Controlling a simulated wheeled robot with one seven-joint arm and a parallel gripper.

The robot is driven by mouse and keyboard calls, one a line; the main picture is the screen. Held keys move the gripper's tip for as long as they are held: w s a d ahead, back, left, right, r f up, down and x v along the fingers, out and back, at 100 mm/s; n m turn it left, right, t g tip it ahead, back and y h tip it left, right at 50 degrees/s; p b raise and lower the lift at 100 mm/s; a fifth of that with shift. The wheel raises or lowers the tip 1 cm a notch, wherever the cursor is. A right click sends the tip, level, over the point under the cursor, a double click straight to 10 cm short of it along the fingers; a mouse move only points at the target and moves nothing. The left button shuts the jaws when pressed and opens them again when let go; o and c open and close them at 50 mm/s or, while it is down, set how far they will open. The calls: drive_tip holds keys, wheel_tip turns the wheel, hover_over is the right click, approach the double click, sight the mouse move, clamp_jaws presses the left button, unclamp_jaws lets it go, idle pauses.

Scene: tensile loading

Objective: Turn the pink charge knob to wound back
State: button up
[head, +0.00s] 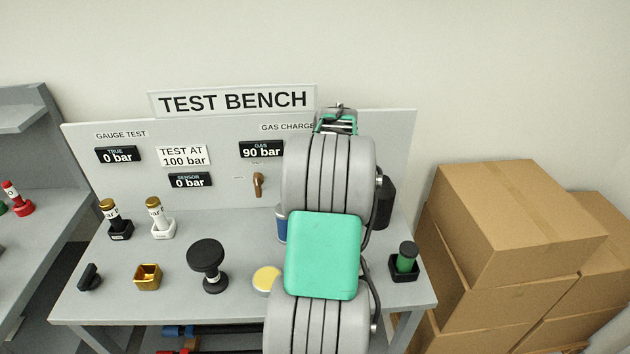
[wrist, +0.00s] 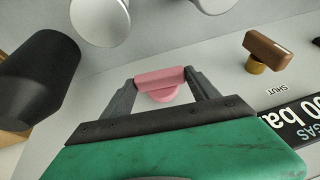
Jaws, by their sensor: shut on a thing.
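The pink charge knob (wrist: 160,78) shows in the wrist view, on the grey panel of the test bench. It is a short pink bar on a round pink base. My gripper (wrist: 161,82) has one finger at each end of the bar and is shut on it. In the head view my gripper (head: 338,122) is at the panel's upper right, and my arm hides the knob. Any mark for the wound-back position is hidden or too small to tell.
A brown handle (head: 258,184) sits on the panel under the gas display (head: 262,149), which reads 90 bar. Cardboard boxes (head: 510,220) are stacked right.

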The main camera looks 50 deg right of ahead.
drive_tip(key=shift+s+d+r+t+y+p, duration=0.1)
drive_tip(key=shift+s+d+t+y+p, duration=0.15)
drive_tip(key=shift+t+y+p, duration=0.4)
drive_tip(key=t+p, duration=0.1)
drive_tip(key=m+t+y+p, duration=0.1)
drive_tip(key=p, duration=0.1)
drive_tip(key=shift+s+d+y, duration=0.1)
drive_tip(key=shift+s+y, duration=0.1)
drive_tip(key=shift+y, duration=0.05)
drive_tip(key=t+y+p, duration=0.1)
drive_tip(key=f+t+y, duration=0.1)
drive_tip(key=t, duration=0.1)
drive_tip(key=shift+s+d+m+p, duration=0.1)
drive_tip(key=shift+d+m+p, duration=0.05)
drive_tip(key=shift+m+p, duration=0.25)
drive_tip(key=shift+s+f+m+t+y, duration=0.15)
drive_tip(key=shift+m+t+y, duration=0.25)
drive_tip(key=shift+t, duration=0.45)
drive_tip(key=o, duration=1.4)
